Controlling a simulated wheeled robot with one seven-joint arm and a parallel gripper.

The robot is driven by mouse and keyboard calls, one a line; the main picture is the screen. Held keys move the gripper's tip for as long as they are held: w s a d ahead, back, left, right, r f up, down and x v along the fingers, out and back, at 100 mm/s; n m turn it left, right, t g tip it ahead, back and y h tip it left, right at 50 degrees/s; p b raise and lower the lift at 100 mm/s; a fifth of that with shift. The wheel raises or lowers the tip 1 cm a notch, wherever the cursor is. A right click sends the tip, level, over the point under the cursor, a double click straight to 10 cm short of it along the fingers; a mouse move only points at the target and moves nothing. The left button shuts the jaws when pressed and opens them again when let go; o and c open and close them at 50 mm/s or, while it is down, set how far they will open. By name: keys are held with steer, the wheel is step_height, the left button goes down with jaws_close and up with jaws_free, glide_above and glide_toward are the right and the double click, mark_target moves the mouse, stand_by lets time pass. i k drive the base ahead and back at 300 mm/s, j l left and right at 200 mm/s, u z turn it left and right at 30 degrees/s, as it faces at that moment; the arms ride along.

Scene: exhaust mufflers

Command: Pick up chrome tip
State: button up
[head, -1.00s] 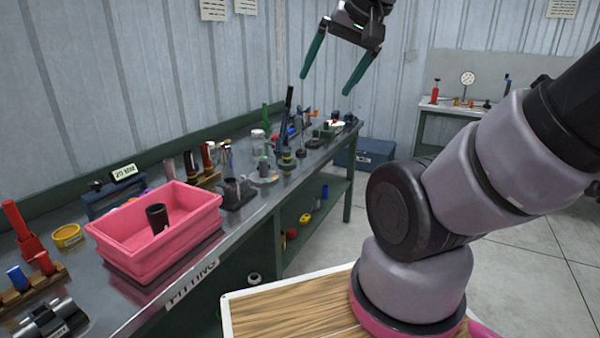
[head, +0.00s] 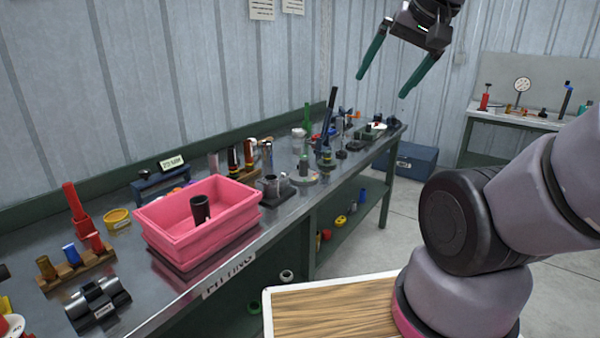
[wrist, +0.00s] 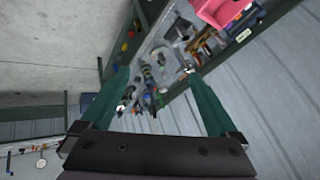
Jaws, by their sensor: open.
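My gripper (head: 382,86) is open and empty, high in the air in front of the wall, above the far end of the workbench in the head view. Its two green fingers also frame the wrist view (wrist: 156,76), with bench items beyond them. I cannot single out the chrome tip with certainty. A shiny, metal-looking tube (head: 266,152) stands at the end of a rack of upright tubes, behind the pink bin. A grey metallic cup-like part (head: 272,186) sits on a dark base right of the bin. Nothing is near or between the fingers.
The pink bin (head: 165,234) holds a black cylinder (head: 200,208). A tube rack (head: 78,268), a yellow ring (head: 117,219) and a black clamp-like part (head: 98,304) are on the near bench. Clutter covers the far bench. A blue chest (head: 412,160) is on the floor.

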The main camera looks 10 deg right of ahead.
mark_target(266, 145)
steer(key=i+l+u, duration=0.15)
steer(key=u, duration=0.6)
steer(key=i+l+u, duration=0.15)
steer(key=l, duration=0.2)
steer(key=i+l+u, duration=0.2)
steer(key=l, duration=0.15)
steer(key=l+u, duration=0.15)
steer(key=l, duration=0.25)
steer(key=i+l+u, duration=0.2)
steer(key=l, duration=0.2)
steer(key=i+l, duration=0.1)
steer(key=l, duration=0.45)
steer(key=i+l, duration=0.1)
steer(key=l, duration=0.45)
steer(key=i+l, duration=0.1)
steer(key=l, duration=0.45)
steer(key=u, duration=0.05)
